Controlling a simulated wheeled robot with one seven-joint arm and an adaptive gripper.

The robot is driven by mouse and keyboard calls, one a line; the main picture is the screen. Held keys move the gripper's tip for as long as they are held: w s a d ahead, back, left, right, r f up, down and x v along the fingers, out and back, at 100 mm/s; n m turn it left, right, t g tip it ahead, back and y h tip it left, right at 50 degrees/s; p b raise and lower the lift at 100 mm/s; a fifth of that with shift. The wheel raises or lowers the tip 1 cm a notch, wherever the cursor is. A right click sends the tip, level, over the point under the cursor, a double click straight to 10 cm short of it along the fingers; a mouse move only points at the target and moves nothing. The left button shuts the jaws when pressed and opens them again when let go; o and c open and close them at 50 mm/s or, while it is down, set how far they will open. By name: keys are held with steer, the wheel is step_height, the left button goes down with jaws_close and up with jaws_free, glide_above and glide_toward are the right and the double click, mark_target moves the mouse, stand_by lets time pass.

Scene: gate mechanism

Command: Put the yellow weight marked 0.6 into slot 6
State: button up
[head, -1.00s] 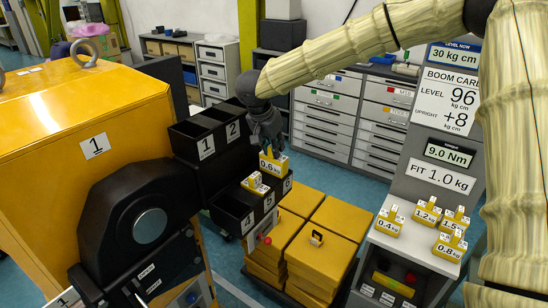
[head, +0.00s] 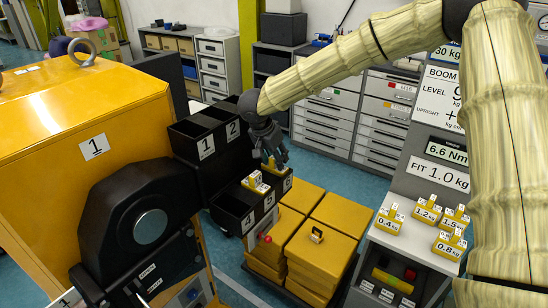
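The yellow weight marked 0.6 (head: 275,167) is at the far right compartment of the front black bin row, slot 6 (head: 287,184). Its lower part and label are now hidden behind the slot's front wall, so it sits at least partly inside. My gripper (head: 270,154) is directly above, its dark fingers around the top of the weight. The fingers look closed on it, though their tips are small and partly hidden. Another yellow weight (head: 255,184) sits in the neighbouring slot 5.
Black bins marked 1 and 2 (head: 207,147) rise behind. Yellow weights (head: 426,210) stand on the grey bench at right, below a display reading 6.6 Nm (head: 446,152). A big yellow machine (head: 85,120) fills the left.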

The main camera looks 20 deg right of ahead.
steer(key=shift+w, duration=0.1)
steer(key=b+v, duration=0.3)
steer(key=v, duration=0.9)
